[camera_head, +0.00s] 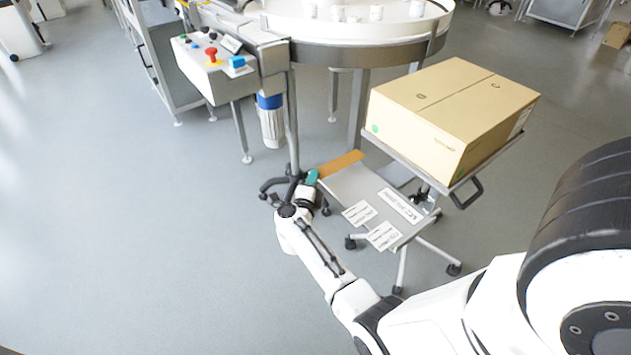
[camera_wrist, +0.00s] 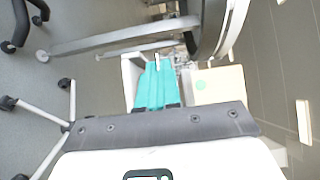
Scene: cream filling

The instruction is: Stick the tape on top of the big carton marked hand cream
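The big tan carton (camera_head: 450,105) stands on the upper tray of a wheeled stand, right of centre in the head view. Its top flaps meet at a bare seam, and its lettering is too small to read. A corner with a green dot shows in the wrist view (camera_wrist: 220,82). My gripper (camera_head: 312,177) has teal fingers, seen close together in the wrist view (camera_wrist: 157,88). A flat brown strip, seemingly the tape (camera_head: 341,164), extends from the fingertips, left of and lower than the carton. In the wrist view only a thin pale edge shows between the fingers.
A lower grey tray (camera_head: 350,187) holds several printed cards (camera_head: 402,205). The round steel table (camera_head: 350,40) with small white jars stands behind. A control box (camera_head: 215,68) with a red button is at left. The floor at left is clear.

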